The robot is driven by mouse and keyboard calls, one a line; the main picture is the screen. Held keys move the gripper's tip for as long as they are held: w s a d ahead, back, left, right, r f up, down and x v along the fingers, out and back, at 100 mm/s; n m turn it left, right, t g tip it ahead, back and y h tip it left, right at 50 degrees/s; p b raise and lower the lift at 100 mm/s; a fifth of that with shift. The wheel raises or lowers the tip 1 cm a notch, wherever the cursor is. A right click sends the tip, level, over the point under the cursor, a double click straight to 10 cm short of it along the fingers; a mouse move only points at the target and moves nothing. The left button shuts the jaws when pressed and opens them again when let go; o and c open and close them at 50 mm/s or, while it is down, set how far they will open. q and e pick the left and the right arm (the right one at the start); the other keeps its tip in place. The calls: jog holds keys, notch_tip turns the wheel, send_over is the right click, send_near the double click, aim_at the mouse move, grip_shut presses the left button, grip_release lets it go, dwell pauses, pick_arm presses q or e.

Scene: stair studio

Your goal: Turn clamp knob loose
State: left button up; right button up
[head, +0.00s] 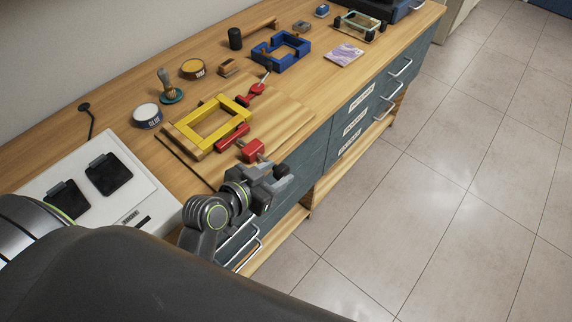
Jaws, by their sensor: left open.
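A yellow square frame (188,137) lies on a wooden board on the bench. Red clamp parts lie at its right side: a red bar (232,137) along the near right edge, a red piece (250,96) with a thin handle at the far corner, and a red block (250,151) with a small end piece near the bench's front edge. I cannot tell which part is the knob. My left gripper (281,180) is open and empty, just in front of the red block and apart from it, over the bench's front edge. My right gripper is not in view.
A glue tin (147,115), a stamp-like tool (168,88) and a yellow-topped tin (193,69) stand behind the frame. Blue clamp-like parts (270,57) lie farther back. A white panel (105,205) with black pads is at left. Drawer handles (388,106) stick out; floor at right is clear.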

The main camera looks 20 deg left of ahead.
aim_at(286, 168)
pick_arm(q)
jog(key=x, duration=0.3)
jog(key=shift+w+f, duration=0.15)
jog(key=shift+w, duration=0.15)
jog(key=shift+w+d+f, duration=0.15)
jog(key=shift+w+d, duration=0.05)
jog(key=shift+w, duration=0.1)
